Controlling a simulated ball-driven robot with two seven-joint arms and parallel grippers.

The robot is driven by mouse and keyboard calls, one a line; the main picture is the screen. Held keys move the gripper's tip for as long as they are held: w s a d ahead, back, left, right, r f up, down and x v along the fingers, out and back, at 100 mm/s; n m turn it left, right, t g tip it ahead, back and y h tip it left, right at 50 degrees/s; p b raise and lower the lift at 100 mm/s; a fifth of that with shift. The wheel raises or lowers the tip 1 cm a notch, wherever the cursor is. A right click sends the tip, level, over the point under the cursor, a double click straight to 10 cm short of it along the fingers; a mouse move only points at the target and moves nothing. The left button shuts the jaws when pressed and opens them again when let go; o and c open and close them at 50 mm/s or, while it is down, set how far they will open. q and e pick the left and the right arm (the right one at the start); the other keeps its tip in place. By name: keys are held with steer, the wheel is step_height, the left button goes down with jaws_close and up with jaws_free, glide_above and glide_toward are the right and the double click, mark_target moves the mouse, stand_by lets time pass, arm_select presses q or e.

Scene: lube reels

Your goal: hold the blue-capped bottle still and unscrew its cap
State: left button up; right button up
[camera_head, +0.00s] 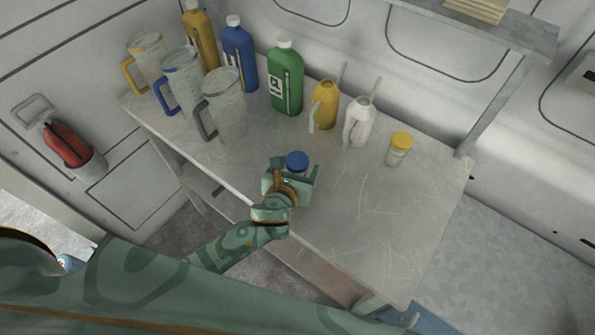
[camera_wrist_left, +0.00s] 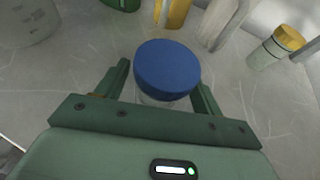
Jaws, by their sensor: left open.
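The blue-capped bottle stands upright on the metal bench, and its blue cap (camera_head: 297,160) shows just beyond my left gripper (camera_head: 290,178) in the head view. In the left wrist view the cap (camera_wrist_left: 167,69) sits between the two fingers of my left gripper (camera_wrist_left: 163,88). A bit of the clear bottle body (camera_wrist_left: 160,101) shows under it. The fingers are open, one on each side, with a gap to the bottle. Most of the bottle body is hidden by the cap and the gripper. My right gripper is in neither view.
A yellow-capped jar (camera_head: 398,150) stands to the right on the bench (camera_head: 400,220). A white can (camera_head: 358,122) and a yellow can (camera_head: 325,106) stand behind. A green bottle (camera_head: 286,78), a blue bottle and clear jugs (camera_head: 226,108) stand further left. The bench's right front is clear.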

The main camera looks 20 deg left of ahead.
mark_target(298, 158)
arm_select(q)
steer(key=shift+c, duration=0.9)
steer(key=c, duration=0.9)
steer(key=shift+o, duration=0.2)
steer(key=shift+r+p, duration=0.3)
steer(key=shift+r, duration=0.25)
step_height(298, 158, up, 3)
steer(key=shift+f+p, duration=0.1)
steer(key=shift+p, duration=0.6)
steer(key=s+d+r+p, duration=0.2)
steer(key=s+d+r, duration=0.1)
steer(key=s+r, duration=0.6)
steer(key=s, duration=0.4)
steer(key=shift+s+d+p, duration=0.2)
steer(key=shift+s+p, duration=0.15)
steer(key=shift+p, duration=0.05)
steer(key=shift+o, duration=0.2)
steer(key=shift+r, duration=0.1)
steer(key=c, duration=0.4)
